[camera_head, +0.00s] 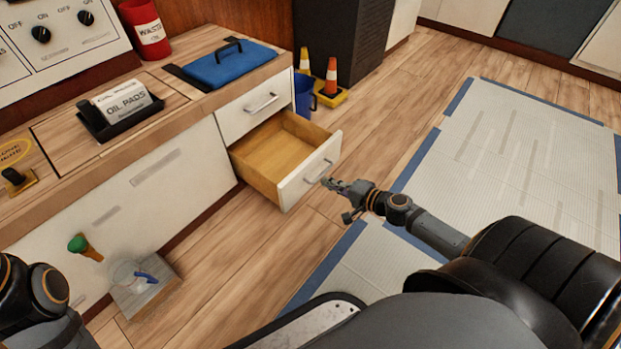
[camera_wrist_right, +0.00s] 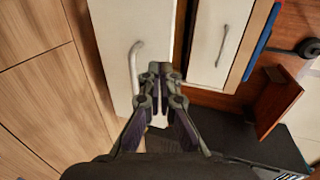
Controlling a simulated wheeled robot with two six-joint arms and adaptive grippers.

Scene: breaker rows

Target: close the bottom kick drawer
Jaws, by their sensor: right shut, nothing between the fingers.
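The bottom kick drawer (camera_head: 274,156) is pulled out from the white cabinet in the head view, and its wooden inside is empty. Its white front has a metal handle (camera_head: 319,171), which also shows in the right wrist view (camera_wrist_right: 134,68). My right gripper (camera_head: 330,183) is shut and empty, just in front of the drawer front beside the handle. In the wrist view its fingertips (camera_wrist_right: 160,72) overlap the drawer front (camera_wrist_right: 113,45), right of the handle; I cannot tell whether they touch it. Of my left arm only a part shows at the lower left; its gripper is out of frame.
A closed drawer (camera_head: 262,103) sits above the open one. A grey block (camera_head: 145,293) with a clear container is on the floor at left. The floor (camera_head: 265,243) before the drawer is clear.

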